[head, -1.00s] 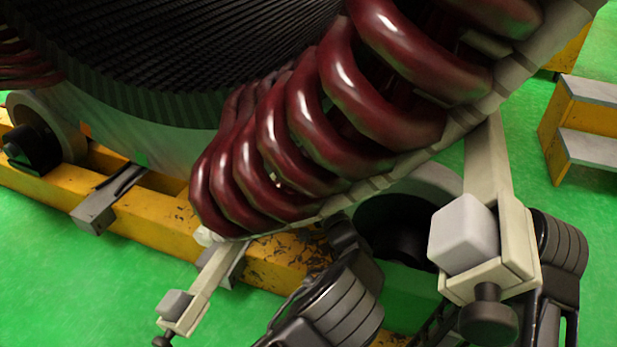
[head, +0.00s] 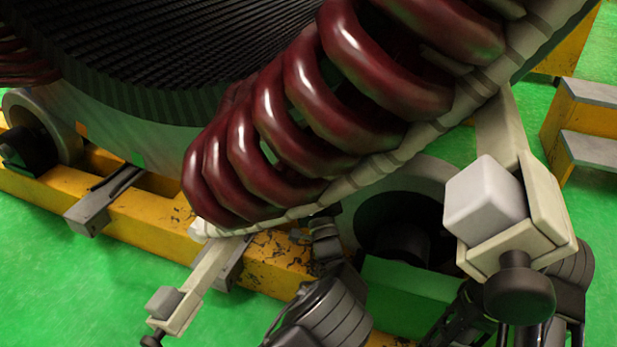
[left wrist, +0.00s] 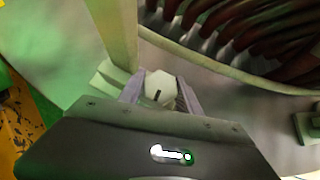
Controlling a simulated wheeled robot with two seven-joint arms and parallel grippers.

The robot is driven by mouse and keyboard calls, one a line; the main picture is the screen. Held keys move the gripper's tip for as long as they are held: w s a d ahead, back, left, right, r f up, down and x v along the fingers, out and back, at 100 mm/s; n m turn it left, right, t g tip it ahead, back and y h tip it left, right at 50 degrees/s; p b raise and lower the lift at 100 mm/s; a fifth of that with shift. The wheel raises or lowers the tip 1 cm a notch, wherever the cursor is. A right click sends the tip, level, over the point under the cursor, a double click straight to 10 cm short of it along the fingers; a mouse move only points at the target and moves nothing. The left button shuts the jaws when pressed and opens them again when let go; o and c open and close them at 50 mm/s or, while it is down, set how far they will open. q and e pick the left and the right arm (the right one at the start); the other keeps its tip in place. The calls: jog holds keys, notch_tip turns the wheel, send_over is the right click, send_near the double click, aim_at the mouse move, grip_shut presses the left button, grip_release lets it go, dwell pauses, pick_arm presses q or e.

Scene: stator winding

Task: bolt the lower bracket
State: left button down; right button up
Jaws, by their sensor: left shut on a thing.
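The lower bracket (head: 203,280) is a pale bar with a grey block, running from the coil's lower end down left past the yellow beam. My left gripper (left wrist: 160,92) is shut on a pale hexagonal bolt (left wrist: 160,86), its head between the two fingers in the left wrist view. A pale bar (left wrist: 113,35) stands beside the bolt there; I cannot tell whether the bolt is seated. In the head view my left arm comes up from the bottom, right of the lower bracket; its fingertips are small and unclear. My right arm shows behind the upper bracket (head: 540,200), its gripper hidden.
Dark red coils (head: 270,140) with a pale ring (head: 400,145) curve close above my left arm. A yellow beam (head: 160,215) with roller supports lies below the stator. Yellow steps (head: 590,110) stand at the right. Green floor is clear at lower left.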

dwell(0.4)
pick_arm(q)
jog(key=c, duration=0.8)
grip_release()
jog(key=shift+c, duration=0.2)
jog(key=p+v, duration=0.1)
jog(key=v, duration=0.7)
jog(key=shift+a, duration=0.1)
